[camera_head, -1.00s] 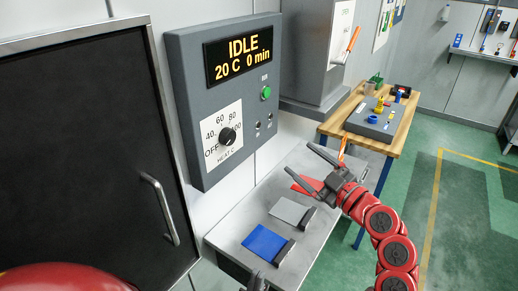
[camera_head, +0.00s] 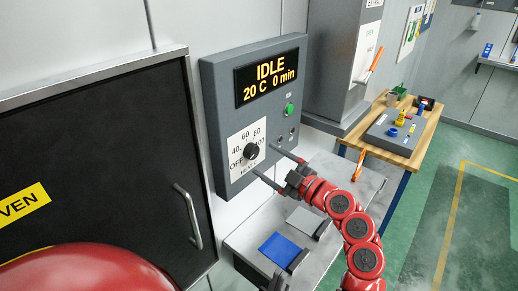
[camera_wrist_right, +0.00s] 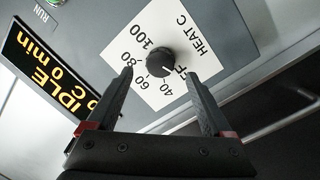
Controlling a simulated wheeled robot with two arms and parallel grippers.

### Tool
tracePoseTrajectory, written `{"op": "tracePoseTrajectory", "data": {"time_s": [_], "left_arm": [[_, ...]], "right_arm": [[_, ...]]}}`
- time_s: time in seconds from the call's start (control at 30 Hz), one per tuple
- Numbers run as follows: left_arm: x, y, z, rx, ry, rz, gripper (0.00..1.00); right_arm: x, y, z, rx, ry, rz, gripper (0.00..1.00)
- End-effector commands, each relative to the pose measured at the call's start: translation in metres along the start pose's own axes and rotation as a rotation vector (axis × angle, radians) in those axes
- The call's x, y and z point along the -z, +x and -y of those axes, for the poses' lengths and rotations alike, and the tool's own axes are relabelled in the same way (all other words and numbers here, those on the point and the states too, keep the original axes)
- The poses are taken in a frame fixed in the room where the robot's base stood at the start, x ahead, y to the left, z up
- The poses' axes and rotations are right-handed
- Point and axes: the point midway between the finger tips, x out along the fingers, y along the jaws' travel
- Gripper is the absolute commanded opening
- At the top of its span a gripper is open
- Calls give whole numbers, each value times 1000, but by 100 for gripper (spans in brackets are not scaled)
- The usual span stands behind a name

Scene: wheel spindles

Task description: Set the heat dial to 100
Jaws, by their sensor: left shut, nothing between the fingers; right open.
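The black heat dial (camera_head: 250,151) sits on a white scale plate (camera_head: 241,172) marked OFF, 40, 60, 80 and 100, low on the grey control panel. In the right wrist view the dial (camera_wrist_right: 160,61) shows a small light mark that seems to point toward OFF. My right gripper (camera_head: 263,159) is open in front of the panel, its fingers directed at the dial. In the wrist view its fingertips (camera_wrist_right: 157,73) spread to either side of the dial; contact cannot be made out. My left gripper (camera_head: 276,283) is shut and empty at the bottom edge, mostly cut off.
The panel display (camera_head: 268,80) reads IDLE, 20 C, 0 min. A green button (camera_head: 289,109) is right of the dial. A dark oven door (camera_head: 90,150) with a handle is at left. Below, a grey bench holds a blue plate (camera_head: 279,249) and a grey plate (camera_head: 303,220).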

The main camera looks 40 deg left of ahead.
Motion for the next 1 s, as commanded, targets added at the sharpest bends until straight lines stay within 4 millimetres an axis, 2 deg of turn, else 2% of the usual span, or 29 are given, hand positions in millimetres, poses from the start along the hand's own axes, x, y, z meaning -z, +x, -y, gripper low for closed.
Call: {"op": "tracePoseTrajectory", "data": {"time_s": [0.1, 0.3, 0.77, 1.0], "left_arm": [[2, 10, 0, 0, 0, 0, 0], [3, 16, 1, 0, 0, 0, 0], [3, 17, 1, 0, 0, 0, 0], [3, 17, 1, 0, 0, 0, 0]], "right_arm": [[1, 17, 0, 4, 2, 3, 85], [1, 35, 0, 3, 1, 0, 85], [-1, 42, 1, -1, 2, 2, 85], [-1, 42, 1, -1, 1, 2, 44]]}}
